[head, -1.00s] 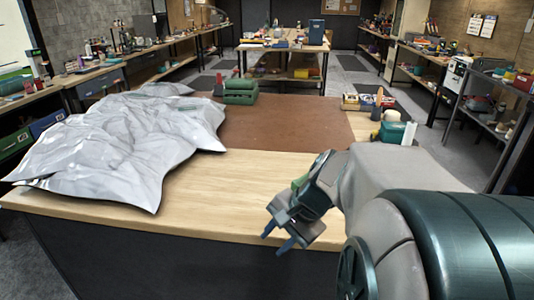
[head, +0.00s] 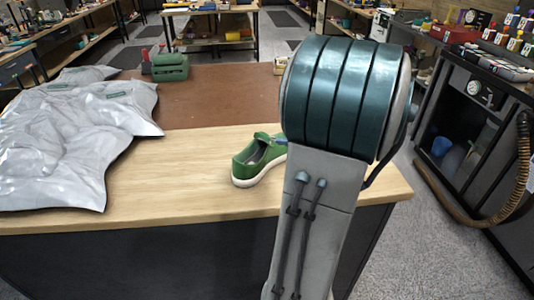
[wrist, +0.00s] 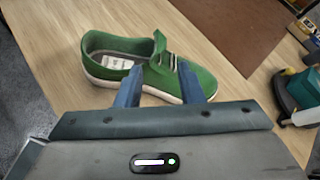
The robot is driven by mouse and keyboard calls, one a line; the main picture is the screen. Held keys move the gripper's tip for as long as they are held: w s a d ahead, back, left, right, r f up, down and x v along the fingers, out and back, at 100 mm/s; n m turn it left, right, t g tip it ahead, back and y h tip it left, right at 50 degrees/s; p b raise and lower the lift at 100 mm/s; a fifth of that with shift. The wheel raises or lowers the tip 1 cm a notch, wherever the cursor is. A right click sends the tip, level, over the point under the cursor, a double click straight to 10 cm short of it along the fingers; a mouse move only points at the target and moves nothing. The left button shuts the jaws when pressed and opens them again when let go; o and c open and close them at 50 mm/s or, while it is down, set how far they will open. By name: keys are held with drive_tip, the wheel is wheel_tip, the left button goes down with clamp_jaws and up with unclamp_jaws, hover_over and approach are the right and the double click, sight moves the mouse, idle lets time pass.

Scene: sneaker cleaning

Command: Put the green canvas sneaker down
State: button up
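The green canvas sneaker (head: 250,160) has a white sole and rests upright on the light wooden part of the table, its toe end hidden behind my arm in the head view. In the wrist view the sneaker (wrist: 125,62) lies side-on, with its opening at the left and its laces and toe at the right. My gripper (wrist: 160,75) has two blue fingers standing apart, with their tips in front of the sneaker's near side, by the laces. Whether the fingertips touch the shoe cannot be told. In the head view my arm hides most of the gripper.
Bare wood (head: 180,175) is free left of the sneaker. A black cabinet (head: 470,125) stands at the right.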

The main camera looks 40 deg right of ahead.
drive_tip(key=x, duration=0.8)
drive_tip(key=shift+s+f+p, duration=0.2)
drive_tip(key=shift+f+p, duration=0.15)
clamp_jaws()
